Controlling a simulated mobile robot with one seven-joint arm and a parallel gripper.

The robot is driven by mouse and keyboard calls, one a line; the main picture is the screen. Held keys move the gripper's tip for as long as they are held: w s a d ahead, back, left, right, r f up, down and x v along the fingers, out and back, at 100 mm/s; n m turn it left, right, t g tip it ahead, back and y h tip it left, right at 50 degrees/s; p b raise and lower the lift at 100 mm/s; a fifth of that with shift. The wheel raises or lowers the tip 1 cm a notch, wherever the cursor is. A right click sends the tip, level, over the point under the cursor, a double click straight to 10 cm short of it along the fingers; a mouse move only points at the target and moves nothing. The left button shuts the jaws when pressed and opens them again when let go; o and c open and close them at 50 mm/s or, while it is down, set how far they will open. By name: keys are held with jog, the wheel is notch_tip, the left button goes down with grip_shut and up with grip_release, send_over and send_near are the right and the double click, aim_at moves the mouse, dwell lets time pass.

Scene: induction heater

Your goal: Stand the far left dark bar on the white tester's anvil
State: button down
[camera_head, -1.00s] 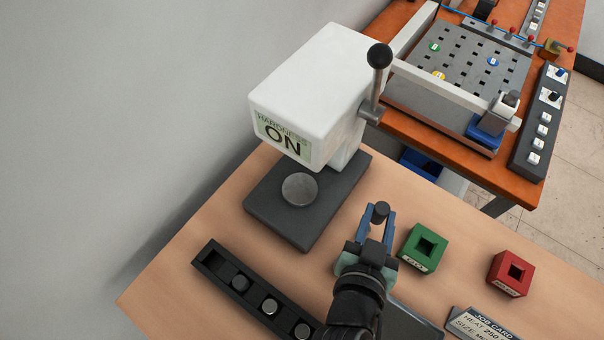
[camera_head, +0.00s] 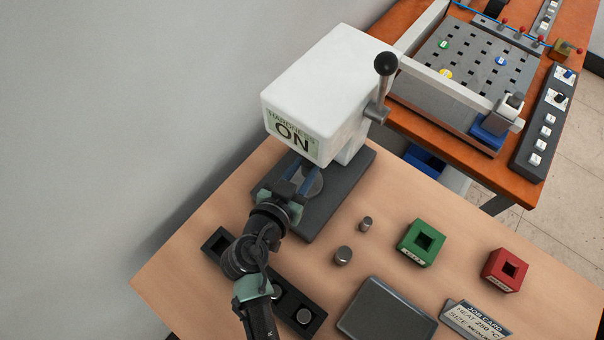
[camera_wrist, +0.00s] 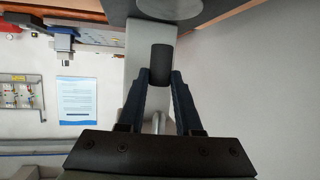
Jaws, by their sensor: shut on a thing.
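The white tester (camera_head: 325,85) stands on a dark base, its display reading "HARDNESS ON". Its round grey anvil (camera_head: 313,184) is partly covered by my gripper (camera_head: 301,172), which reaches in under the tester head. In the wrist view my gripper (camera_wrist: 160,80) is shut on a dark bar (camera_wrist: 161,62), held between the fingertips. The anvil (camera_wrist: 170,7) shows at the top of that view, with a gap in the picture between it and the bar. I cannot tell the bar's height over the anvil. The bar is hidden in the head view.
The dark rack (camera_head: 208,245) lies in front, partly under my arm; its far left slot looks empty. Two short metal cylinders (camera_head: 343,255) (camera_head: 366,223) stand on the table. A green block (camera_head: 416,250), a red block (camera_head: 503,278), a dark plate (camera_head: 388,312) and a job card (camera_head: 478,318) are to the right.

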aim_at(304, 175)
notch_tip(304, 175, down, 2)
jog(key=shift+f, duration=0.25)
jog(key=shift+w+a+f+p, duration=0.15)
jog(key=shift+f+p, duration=0.25)
jog(key=shift+f, duration=0.2)
jog(key=shift+f, duration=0.1)
jog(key=shift+f+b, duration=0.3)
jog(key=shift+b, duration=0.25)
jog(key=c, duration=0.6)
grip_release()
